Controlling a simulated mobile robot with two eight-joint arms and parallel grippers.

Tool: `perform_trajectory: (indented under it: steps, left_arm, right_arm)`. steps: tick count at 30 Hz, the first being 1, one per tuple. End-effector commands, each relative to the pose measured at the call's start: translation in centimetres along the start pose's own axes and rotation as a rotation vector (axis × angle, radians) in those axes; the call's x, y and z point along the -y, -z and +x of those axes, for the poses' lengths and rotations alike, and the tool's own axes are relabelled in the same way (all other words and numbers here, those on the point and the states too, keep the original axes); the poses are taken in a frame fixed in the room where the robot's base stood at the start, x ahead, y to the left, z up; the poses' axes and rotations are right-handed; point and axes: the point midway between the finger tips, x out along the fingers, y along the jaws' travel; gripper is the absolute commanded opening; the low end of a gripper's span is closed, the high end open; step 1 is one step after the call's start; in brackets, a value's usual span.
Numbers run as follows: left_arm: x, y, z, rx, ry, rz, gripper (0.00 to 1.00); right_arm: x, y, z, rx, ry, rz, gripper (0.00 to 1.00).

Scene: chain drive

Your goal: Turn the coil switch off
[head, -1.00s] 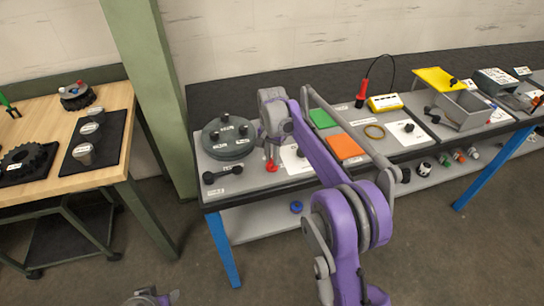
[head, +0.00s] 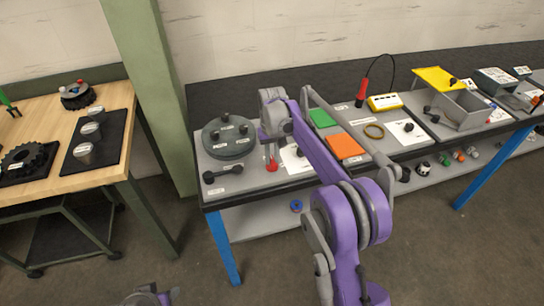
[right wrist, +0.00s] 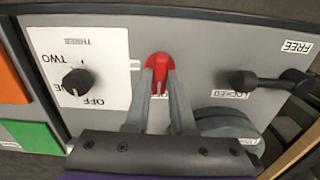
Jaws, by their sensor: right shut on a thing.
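A red lever (right wrist: 159,68) stands on the grey panel (right wrist: 205,45) and shows between the fingers of my right gripper (right wrist: 157,85). The gripper is shut on it. A small label by its lower end is partly hidden by the fingers. In the head view the red lever (head: 271,166) shows just below my right gripper (head: 270,150), near the front left of the bench. To its left in the wrist view is a black rotary knob (right wrist: 77,82) on a white plate marked OFF, TWO and THREE. My left gripper (head: 150,298) is cut by the bottom edge; its jaws are unclear.
A black handle (right wrist: 265,81) lies between LOCKED and FREE labels. A round grey plate with black knobs (head: 228,148) stands left of my right gripper. Green (head: 322,118) and orange (head: 346,147) pads lie to the right. A wooden table (head: 120,100) stands left beyond a green post.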

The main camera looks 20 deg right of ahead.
Motion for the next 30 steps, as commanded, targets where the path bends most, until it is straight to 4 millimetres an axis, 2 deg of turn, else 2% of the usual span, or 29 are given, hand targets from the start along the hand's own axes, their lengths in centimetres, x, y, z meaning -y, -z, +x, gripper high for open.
perform_trajectory:
  steps: [19,20,24,25,30]
  left_arm:
    - [0.00,0.02,-0.02,0.000,0.000,0.000,0.50]
    - [0.00,0.02,-0.02,0.000,0.000,0.000,0.50]
    - [0.00,0.03,-0.02,0.000,0.000,0.000,0.50]
    - [0.00,0.03,-0.02,0.000,0.000,0.000,0.50]
    - [0.00,0.02,-0.02,0.000,0.000,0.000,0.50]
  right_arm:
    - [0.00,0.00,0.00,0.000,0.000,-0.054,0.00]
    - [0.00,0.00,0.00,0.000,0.000,-0.054,0.24]
    - [0.00,0.00,0.00,0.000,0.000,-0.053,0.49]
    - [0.00,0.00,0.00,0.000,0.000,-0.053,0.53]
    - [0.00,0.00,0.00,0.000,0.000,-0.052,0.53]
